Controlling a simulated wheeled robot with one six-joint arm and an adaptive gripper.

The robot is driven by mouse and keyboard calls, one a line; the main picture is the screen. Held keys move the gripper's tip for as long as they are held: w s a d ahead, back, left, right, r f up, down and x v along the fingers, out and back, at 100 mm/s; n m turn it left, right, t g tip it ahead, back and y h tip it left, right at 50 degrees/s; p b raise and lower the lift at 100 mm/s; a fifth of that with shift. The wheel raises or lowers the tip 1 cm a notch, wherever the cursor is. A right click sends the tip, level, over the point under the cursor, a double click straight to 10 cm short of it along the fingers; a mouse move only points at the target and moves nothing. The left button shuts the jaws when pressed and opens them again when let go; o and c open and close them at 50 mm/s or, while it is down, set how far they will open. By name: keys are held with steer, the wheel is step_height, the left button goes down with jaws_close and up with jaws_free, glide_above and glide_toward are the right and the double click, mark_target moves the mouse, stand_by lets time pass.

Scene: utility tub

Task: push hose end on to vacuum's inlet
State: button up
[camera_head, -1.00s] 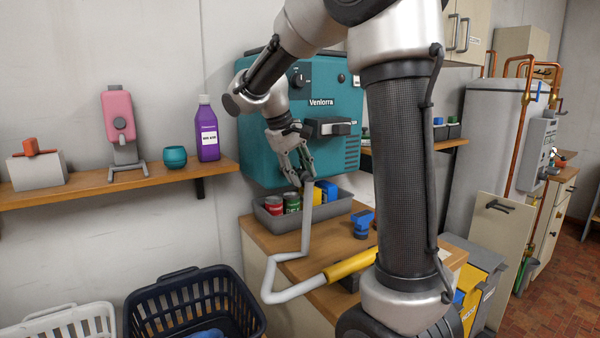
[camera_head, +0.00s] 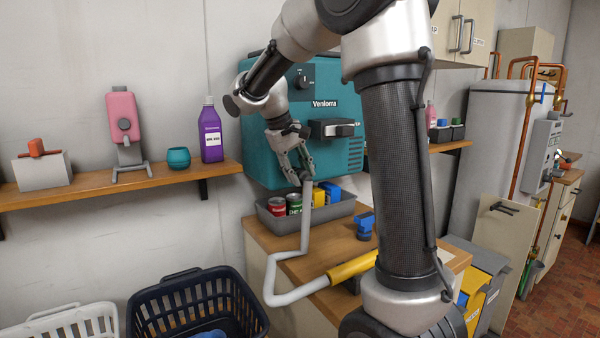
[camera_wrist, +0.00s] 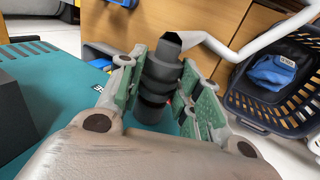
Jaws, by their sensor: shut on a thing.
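The vacuum (camera_head: 258,150) is a teal box marked Venlorra, mounted on the back wall; its teal casing also shows in the wrist view (camera_wrist: 72,105). My gripper (camera_head: 303,178) is in front of its lower part, pointing down. In the wrist view my gripper (camera_wrist: 160,82) has its green-padded fingers shut on the black ribbed hose end (camera_wrist: 160,75). The pale grey hose (camera_head: 305,215) hangs from the gripper, then bends over the counter. I cannot make out the inlet, nor whether the hose end touches it.
A grey bin (camera_head: 275,222) with cans and boxes sits on the counter below the gripper. A dark laundry basket (camera_head: 190,308) stands at lower left. A shelf (camera_head: 100,187) holds a purple bottle (camera_head: 211,135).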

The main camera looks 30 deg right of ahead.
steer(key=shift+w, duration=0.45)
stand_by(0.4)
steer(key=o, duration=1)
steer(key=v, duration=1.2)
step_height(320, 180, down, 7)
steer(key=s+a+n+y, duration=0.1)
steer(key=s+a+y, duration=0.1)
steer(key=s+f+t+y, duration=0.1)
steer(key=s+f, duration=0.1)
steer(key=s, duration=0.6)
steer(key=s+d+f+m+t, duration=0.1)
steer(key=s+f, duration=0.1)
steer(key=s, duration=0.6)
steer(key=s+d+f+t+y, duration=0.1)
steer(key=s+f+t, duration=0.1)
steer(key=s, duration=0.6)
steer(key=shift+s+d+f+y, duration=0.15)
steer(key=shift+s+d+y, duration=0.05)
steer(key=shift+s+y, duration=0.1)
